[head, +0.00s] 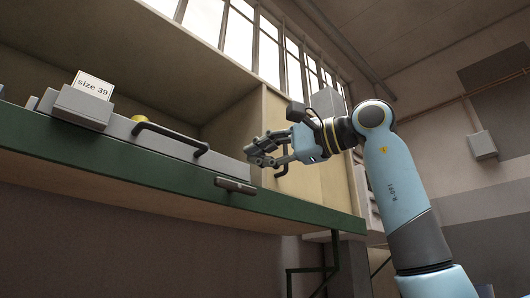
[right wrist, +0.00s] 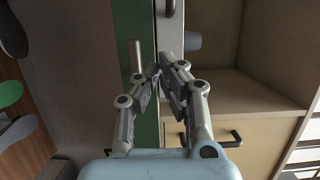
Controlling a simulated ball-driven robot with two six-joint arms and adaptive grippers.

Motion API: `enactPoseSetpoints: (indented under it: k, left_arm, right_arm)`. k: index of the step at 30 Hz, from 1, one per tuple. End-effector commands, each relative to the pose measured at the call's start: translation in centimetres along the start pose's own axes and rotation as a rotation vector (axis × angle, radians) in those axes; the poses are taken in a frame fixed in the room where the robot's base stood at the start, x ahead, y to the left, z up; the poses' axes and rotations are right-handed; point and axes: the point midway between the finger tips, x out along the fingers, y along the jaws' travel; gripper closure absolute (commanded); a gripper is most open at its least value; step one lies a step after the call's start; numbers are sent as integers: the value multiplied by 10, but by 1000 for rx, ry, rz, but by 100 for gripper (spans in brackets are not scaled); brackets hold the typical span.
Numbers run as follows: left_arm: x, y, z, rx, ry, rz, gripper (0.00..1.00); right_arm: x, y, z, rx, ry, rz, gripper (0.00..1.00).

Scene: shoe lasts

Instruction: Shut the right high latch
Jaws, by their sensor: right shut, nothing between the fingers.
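The latch (head: 235,186) is a short dark grey bar on the green front edge (head: 120,165) of the high shelf, lying roughly along that edge. It also shows in the right wrist view (right wrist: 135,56), left of my fingertips. My right gripper (head: 252,155) is shut and empty, just above the latch near the end of a grey drawer-like box (head: 165,142). In the right wrist view, its fingertips (right wrist: 160,72) meet over the seam between the green edge and the grey box. I cannot tell whether they touch anything. My left gripper is not in view.
A black handle (head: 170,136) rises from the grey box, with a "size 39" card (head: 93,85) at its left. Another dark handle (head: 283,164) is on the pale panel behind my right gripper. It also shows in the right wrist view (right wrist: 232,139).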

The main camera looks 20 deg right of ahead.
Motion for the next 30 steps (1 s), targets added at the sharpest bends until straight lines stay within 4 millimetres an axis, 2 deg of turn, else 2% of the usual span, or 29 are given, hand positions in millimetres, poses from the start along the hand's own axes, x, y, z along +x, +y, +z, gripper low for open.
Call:
enactPoseSetpoints:
  k: [12, 18, 24, 30]
  left_arm:
    - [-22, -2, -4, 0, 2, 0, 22]
    - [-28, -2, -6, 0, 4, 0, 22]
    - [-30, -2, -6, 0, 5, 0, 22]
    - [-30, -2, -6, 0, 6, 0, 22]
  right_arm:
    - [56, -2, 1, 5, -4, 2, 100]
    - [76, -1, 0, 4, -2, 1, 100]
    - [85, 0, 0, 2, -2, 1, 100]
    - [87, 1, 0, 1, -1, 1, 100]
